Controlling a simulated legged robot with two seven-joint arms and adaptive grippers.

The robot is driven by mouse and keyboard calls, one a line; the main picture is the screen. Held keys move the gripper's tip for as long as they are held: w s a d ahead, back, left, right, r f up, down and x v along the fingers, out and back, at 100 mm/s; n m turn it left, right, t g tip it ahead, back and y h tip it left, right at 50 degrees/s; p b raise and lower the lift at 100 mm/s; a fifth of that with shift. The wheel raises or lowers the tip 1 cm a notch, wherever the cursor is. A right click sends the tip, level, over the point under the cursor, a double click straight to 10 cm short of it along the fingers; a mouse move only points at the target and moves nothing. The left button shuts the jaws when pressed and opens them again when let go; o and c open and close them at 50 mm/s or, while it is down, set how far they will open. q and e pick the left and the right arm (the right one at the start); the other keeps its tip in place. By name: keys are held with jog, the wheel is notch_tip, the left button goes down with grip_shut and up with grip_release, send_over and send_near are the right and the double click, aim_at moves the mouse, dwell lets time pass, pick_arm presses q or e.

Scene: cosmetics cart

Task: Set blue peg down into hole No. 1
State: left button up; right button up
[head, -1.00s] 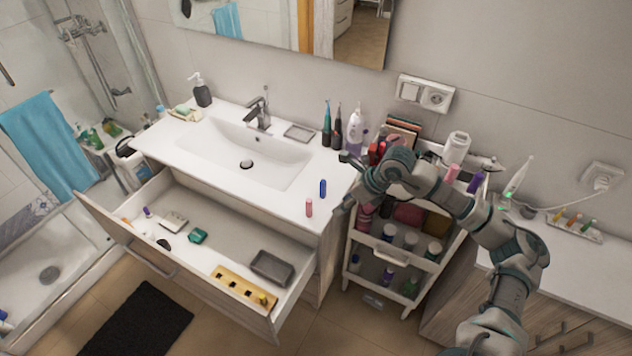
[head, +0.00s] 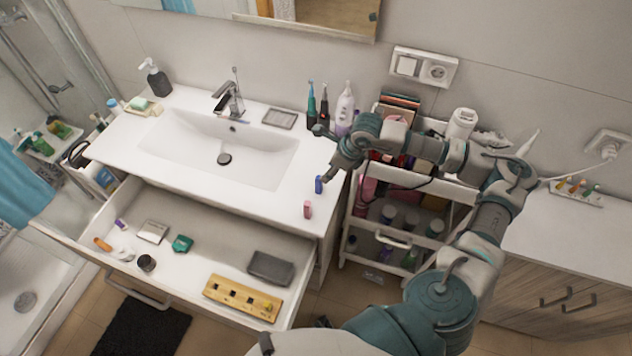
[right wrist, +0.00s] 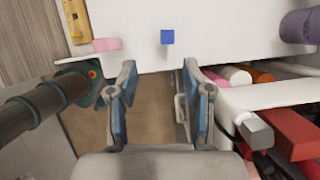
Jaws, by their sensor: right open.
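The blue peg (head: 319,184) stands upright on the white countertop near its right front edge; it also shows in the right wrist view (right wrist: 167,37). A pink peg (head: 308,210) stands beside it. The wooden hole board (head: 228,294) lies in the open drawer, with several dark holes and a yellow peg (head: 267,306) at its right end. Hole numbers are too small to read. My right gripper (head: 325,158) is open and empty, at the counter's right end close to the blue peg. In the wrist view the blue peg lies ahead, between the fingers' directions (right wrist: 160,80). My left gripper is out of view.
The open drawer (head: 60,236) also holds a grey tray (head: 270,268) and small items. A cosmetics cart (head: 390,240) stands right of the counter, under my right arm. Bottles (head: 345,110) stand at the counter's back right. The basin (head: 220,150) is empty.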

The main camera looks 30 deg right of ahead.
aim_at(317, 182)
jog(key=x, duration=0.2)
jog(key=d+x, duration=0.1)
jog(key=x, duration=0.4)
jog(key=shift+w+d+f+p, duration=0.15)
jog(key=shift+w+f+p, duration=0.15)
jog(key=shift+w+p, duration=0.1)
jog(key=shift+w+f, duration=0.1)
jog(key=shift+f, duration=0.15)
jog(key=f, duration=0.1)
jog(key=w+a+f, duration=0.1)
jog(key=a+f+p, duration=0.1)
jog(key=shift+w+f, duration=0.1)
jog(key=shift+w, duration=0.15)
jog(key=shift+w+f, duration=0.2)
jog(key=shift+f, duration=0.1)
jog(key=shift+s+d, duration=0.1)
jog(key=shift+s, duration=0.05)
jog(key=shift+c, duration=0.8)
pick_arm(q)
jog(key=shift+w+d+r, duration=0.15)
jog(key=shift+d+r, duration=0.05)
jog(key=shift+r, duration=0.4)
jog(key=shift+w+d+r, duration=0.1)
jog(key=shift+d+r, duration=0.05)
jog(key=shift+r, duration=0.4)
pick_arm(e)
jog(key=shift+d, duration=0.2)
grip_shut()
